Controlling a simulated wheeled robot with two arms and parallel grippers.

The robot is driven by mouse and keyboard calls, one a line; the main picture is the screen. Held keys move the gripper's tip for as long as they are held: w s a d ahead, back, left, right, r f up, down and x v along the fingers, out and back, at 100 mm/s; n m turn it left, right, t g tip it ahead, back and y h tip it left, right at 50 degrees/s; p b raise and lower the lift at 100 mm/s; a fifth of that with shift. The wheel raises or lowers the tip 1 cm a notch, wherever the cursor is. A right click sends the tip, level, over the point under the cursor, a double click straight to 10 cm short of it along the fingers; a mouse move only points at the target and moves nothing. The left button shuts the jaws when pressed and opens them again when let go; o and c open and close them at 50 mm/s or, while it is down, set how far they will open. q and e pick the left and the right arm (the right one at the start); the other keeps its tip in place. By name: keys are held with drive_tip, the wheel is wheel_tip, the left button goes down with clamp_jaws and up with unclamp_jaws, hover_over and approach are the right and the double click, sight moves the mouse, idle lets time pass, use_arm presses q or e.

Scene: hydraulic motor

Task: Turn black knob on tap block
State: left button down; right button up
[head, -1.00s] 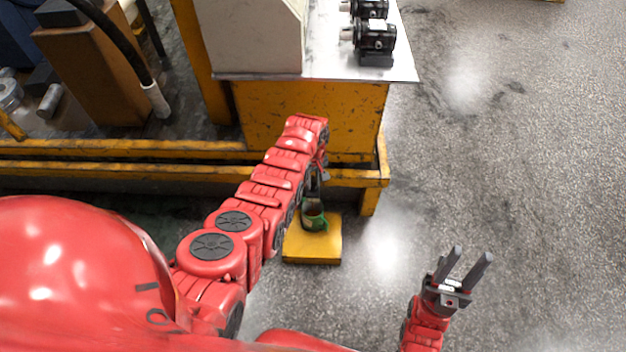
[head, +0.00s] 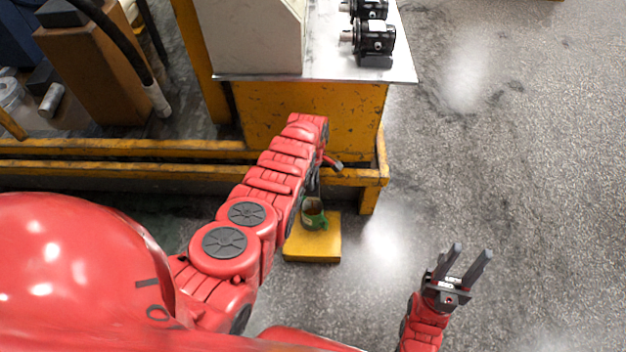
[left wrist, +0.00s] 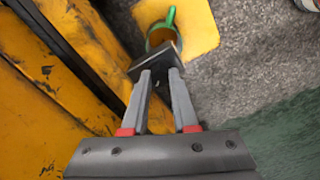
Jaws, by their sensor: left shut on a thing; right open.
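In the left wrist view my left gripper (left wrist: 160,73) is shut on a dark, block-like piece (left wrist: 152,60), which looks like the black knob. The two grey fingers press against it, and the tap block behind it cannot be made out. In the head view my left arm covers most of this spot. A small dark and red piece (head: 332,164) sticks out right of the wrist there; I cannot tell whether it is gripper or tap. My right gripper (head: 466,266) is open and empty over the floor at lower right.
A green mug (head: 313,213) stands on a yellow plate (head: 312,248) on the floor, below the left gripper; it also shows in the wrist view (left wrist: 163,32). A yellow frame (head: 372,178) and bench stand behind. Black motors (head: 374,42) sit on the bench top (head: 340,64). The floor at right is clear.

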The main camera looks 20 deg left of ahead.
use_arm(q)
drive_tip(key=shift+w, duration=0.1)
idle(0.3)
drive_tip(key=c, duration=0.7)
unclamp_jaws()
drive_tip(key=shift+r, duration=0.1)
wheel_tip(320, 180, up, 7)
drive_tip(key=p, duration=0.5)
drive_tip(key=shift+f, duration=0.2)
wheel_tip(320, 180, up, 11)
drive_tip(key=shift+f+p, duration=0.2)
drive_tip(key=shift+p, duration=0.9)
